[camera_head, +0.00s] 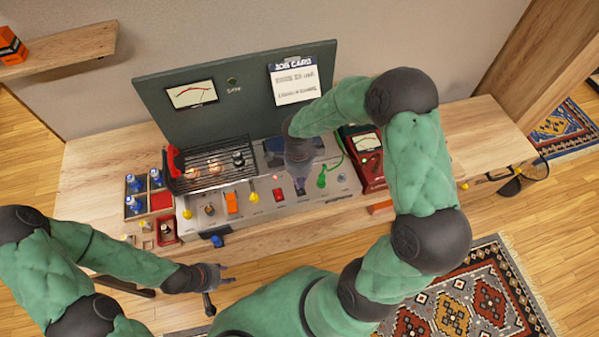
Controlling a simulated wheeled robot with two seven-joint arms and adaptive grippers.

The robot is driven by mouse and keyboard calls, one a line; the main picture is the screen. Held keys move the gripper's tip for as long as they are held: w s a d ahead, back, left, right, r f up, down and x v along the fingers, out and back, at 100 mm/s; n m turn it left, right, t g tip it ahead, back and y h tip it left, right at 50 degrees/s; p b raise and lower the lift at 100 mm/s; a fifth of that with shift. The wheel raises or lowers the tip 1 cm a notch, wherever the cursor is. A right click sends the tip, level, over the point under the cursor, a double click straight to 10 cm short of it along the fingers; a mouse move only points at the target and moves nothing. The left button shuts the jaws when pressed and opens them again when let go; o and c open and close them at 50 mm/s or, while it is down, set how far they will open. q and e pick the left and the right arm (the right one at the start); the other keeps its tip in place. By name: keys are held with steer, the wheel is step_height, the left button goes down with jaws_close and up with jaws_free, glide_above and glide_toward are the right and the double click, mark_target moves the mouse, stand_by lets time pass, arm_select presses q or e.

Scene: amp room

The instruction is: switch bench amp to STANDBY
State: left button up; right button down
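The bench amp (260,212) stands on the workbench, its grey sloped front carrying an orange switch (232,203), a red switch (279,195) and a green knob or plug (322,179). The lettering is too small to read, so I cannot tell which position is STANDBY. My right gripper (300,187) points down over the amp's front, between the red switch and the green part. Its fingertips are small and partly hidden; contact with a control cannot be told. My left gripper (229,273) is in front of the bench, away from the amp, with fingertips apart and empty.
A wire rack with tubes (212,165) sits on the amp's left. A red meter (368,170) stands to its right. A tray of blue-capped parts (134,185) is at left. A green backboard (235,95) rises behind. The bench's right end (490,140) is clear.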

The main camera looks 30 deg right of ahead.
mark_target(300, 190)
steer(key=shift+s+f, duration=0.15)
steer(key=shift+f, duration=0.85)
steer(key=shift+s+f, duration=0.1)
steer(key=shift+f, duration=0.85)
steer(key=shift+b, duration=0.3)
steer(key=shift+f+b, duration=0.35)
steer(key=shift+b, duration=0.25)
steer(key=shift+s, duration=0.15)
steer(key=shift+a, duration=0.1)
steer(key=shift+w+d+r, duration=0.2)
steer(key=shift+w+r, duration=0.1)
steer(key=shift+w, duration=0.45)
steer(key=shift+r, duration=0.1)
